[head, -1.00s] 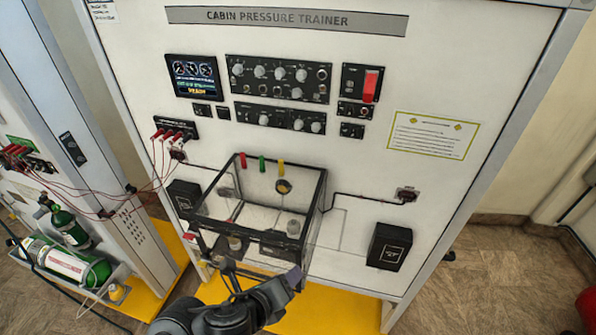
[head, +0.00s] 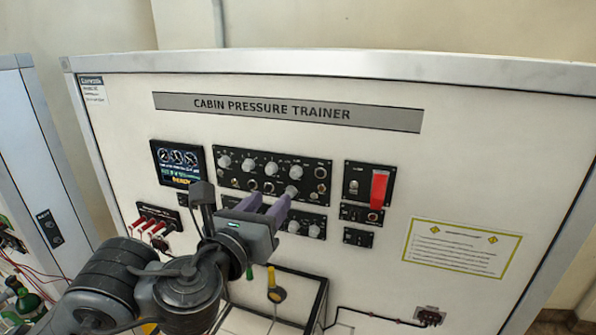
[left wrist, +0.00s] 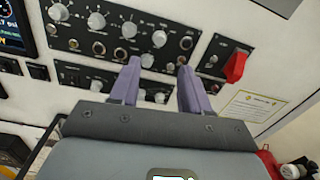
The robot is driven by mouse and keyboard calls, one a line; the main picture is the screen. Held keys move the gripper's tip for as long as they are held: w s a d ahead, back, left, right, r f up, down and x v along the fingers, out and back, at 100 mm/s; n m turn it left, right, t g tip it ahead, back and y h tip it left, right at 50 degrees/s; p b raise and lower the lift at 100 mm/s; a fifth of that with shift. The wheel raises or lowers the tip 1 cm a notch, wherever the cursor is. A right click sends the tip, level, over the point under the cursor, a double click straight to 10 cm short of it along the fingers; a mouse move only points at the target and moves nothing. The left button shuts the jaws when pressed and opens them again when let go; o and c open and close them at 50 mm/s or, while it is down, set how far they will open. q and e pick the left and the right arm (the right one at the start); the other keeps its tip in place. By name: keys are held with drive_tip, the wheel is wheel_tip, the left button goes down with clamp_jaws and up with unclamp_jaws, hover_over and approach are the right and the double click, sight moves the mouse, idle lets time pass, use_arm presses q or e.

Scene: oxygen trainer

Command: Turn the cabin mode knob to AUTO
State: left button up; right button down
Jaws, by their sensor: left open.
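The upper black control panel (head: 231,181) carries several pale round knobs and switches. Its labels are too small to read, so I cannot tell which knob is the cabin mode knob or where it points. One pale knob (head: 296,172) sits toward the panel's right; in the left wrist view a pale knob (left wrist: 159,38) shows just beyond my fingertips, between them. My left gripper (head: 270,198) is open and empty in front of the panels, its purple fingers pointing at them; it also shows in the left wrist view (left wrist: 160,66). My right gripper is not in view.
A lower knob panel (head: 318,220) is partly hidden by my gripper. A red guarded switch (head: 379,190) is to the right. A lit display (head: 178,163) is to the left, with red plugs (head: 155,229) below it. A clear box (head: 322,300) juts out underneath.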

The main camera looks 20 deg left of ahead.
sight(294, 175)
use_arm(q)
drive_tip(key=shift+w+d+b, duration=0.15)
drive_tip(key=shift+w+b, duration=0.7)
drive_tip(key=shift+w, duration=4.35)
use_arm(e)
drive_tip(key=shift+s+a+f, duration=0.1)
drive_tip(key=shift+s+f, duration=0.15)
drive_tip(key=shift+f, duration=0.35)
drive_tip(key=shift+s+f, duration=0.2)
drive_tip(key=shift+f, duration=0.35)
use_arm(q)
drive_tip(key=shift+c, duration=0.5)
clamp_jaws()
